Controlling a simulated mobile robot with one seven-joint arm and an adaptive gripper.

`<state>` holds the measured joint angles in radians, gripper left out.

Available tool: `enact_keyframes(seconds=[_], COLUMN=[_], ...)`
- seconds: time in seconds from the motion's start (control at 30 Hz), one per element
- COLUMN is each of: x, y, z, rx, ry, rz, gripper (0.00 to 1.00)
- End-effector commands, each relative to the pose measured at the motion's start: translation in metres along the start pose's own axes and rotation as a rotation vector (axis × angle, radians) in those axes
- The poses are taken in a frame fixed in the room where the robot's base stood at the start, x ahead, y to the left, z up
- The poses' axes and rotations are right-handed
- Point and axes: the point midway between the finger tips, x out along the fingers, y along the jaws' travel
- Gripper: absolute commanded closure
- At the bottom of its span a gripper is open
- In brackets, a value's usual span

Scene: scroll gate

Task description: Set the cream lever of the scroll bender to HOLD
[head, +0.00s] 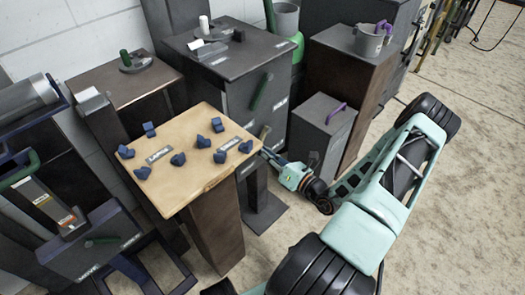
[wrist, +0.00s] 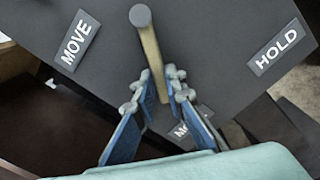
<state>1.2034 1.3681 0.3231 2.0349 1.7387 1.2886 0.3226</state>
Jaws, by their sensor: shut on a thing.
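The cream lever (wrist: 150,50) is a pale rod with a round grey knob end, set in front of a dark grey panel (wrist: 210,60) in the wrist view. A MOVE label (wrist: 76,40) is left of it and a HOLD label (wrist: 278,47) is right of it. The knob is between these labels, nearer MOVE. My gripper (wrist: 161,85) is shut on the rod, one blue finger on each side. The rod's lower end runs down between the fingers, and a partly hidden label shows there. In the head view the cream lever (head: 265,132) appears small, just above my gripper (head: 268,151).
A wooden-topped table (head: 190,155) with several blue blocks stands left of my gripper. A dark cabinet (head: 235,60) with a green handle (head: 261,90) is behind. A grey box with a purple handle (head: 336,112) stands right. Open floor (head: 465,190) lies at the right.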

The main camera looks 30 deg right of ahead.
Motion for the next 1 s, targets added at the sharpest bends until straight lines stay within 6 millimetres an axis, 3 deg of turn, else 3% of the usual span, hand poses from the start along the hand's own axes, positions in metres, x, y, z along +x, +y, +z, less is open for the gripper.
enact_keyframes(seconds=[0.47,1.0], x=[0.0,-0.001], y=[-0.009,-0.041], z=[0.0,0.012], rx=[-0.114,-0.596], ry=[0.0,0.002], rz=[0.0,-0.001], gripper=[1.0,1.0])
